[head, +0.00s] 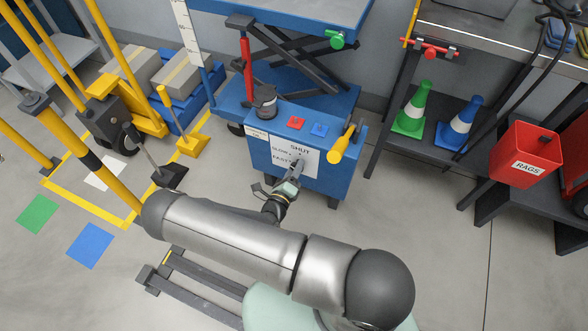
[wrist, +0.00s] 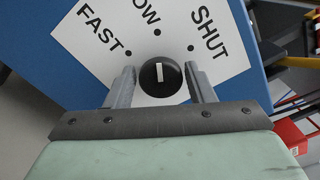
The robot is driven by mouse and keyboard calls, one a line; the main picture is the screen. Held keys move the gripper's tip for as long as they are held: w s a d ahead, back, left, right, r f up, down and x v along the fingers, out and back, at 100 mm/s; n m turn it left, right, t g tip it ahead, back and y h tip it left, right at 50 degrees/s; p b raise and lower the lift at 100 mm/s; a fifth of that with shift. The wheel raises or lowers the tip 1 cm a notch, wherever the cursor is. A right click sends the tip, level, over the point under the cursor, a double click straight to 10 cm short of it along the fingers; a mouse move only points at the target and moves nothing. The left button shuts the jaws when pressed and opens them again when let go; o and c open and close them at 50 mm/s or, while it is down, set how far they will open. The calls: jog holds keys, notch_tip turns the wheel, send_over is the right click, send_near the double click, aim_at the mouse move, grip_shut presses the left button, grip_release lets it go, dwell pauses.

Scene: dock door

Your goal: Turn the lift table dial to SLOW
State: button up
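The lift table dial, a round black knob with a white pointer mark (wrist: 160,78), sits on a white label plate on the blue lift table (head: 342,180). In the wrist view the mark points up, toward the dot below the partly cut-off word ending in "OW". FAST is to its left and SHUT to its right. My gripper (wrist: 160,67) has one finger on each side of the knob, with a narrow gap visible at each side, so it looks open around it. In the head view my gripper (head: 292,178) is at the label plate and hides the dial.
Red and blue buttons (head: 296,122) and a yellow handle (head: 342,143) are on the lift table's top near the plate. A dark round object (head: 264,100) stands there too. A shelf with green (head: 413,110) and blue cones and a red RAGS bin (head: 525,150) are to the right.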

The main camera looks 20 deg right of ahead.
jog(key=shift+o, duration=0.7)
jog(key=p+v, duration=0.2)
jog(key=v, duration=1.5)
jog(key=shift+s+a, duration=0.15)
